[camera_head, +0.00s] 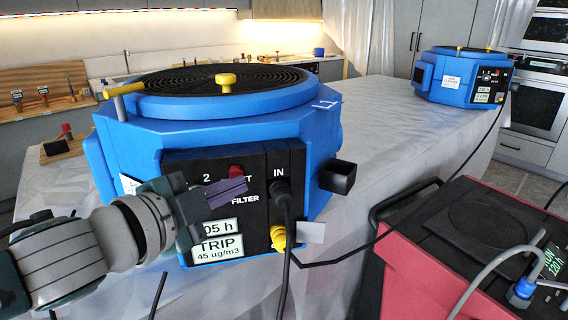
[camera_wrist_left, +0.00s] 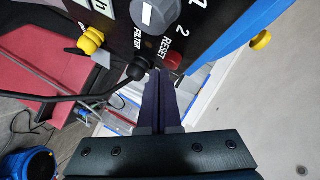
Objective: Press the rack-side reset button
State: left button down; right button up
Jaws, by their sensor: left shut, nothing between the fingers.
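The near blue drying unit (camera_head: 220,115) stands on the white-covered table with a black panel facing me. A small red button (camera_head: 236,171) sits on that panel, its label partly hidden by my fingers. In the left wrist view the red button (camera_wrist_left: 173,61) shows beside the word RESET, with a grey knob (camera_wrist_left: 155,13) close by. My left gripper (camera_head: 244,188) is shut and empty in front of the panel. Its fingertips (camera_wrist_left: 158,76) lie just beside the button in the wrist view; I cannot tell whether they touch the panel. My right gripper is out of view.
A black cable (camera_head: 285,230) hangs from the IN socket beside my gripper, above a yellow fitting (camera_head: 279,238). A red and black machine (camera_head: 420,255) stands at right. A second blue unit (camera_head: 450,88) stands at the table's far end; the table between is clear.

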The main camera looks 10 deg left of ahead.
pick_arm(q)
jog(key=shift+w+a, duration=0.2)
jog(key=shift+w, duration=0.25)
dwell(0.5)
dwell(0.3)
jog(key=shift+s+d, duration=0.4)
jog(key=shift+s, duration=0.4)
jog(key=shift+s+d+p, duration=0.25)
jog(key=shift+s+d, duration=0.15)
jog(key=shift+s, duration=0.35)
jog(key=shift+s+d+p, duration=0.3)
jog(key=shift+s+d, duration=0.05)
jog(key=shift+s, duration=0.4)
jog(key=shift+s+d+p, duration=0.25)
jog(key=shift+s+d, duration=0.15)
jog(key=shift+s, duration=0.35)
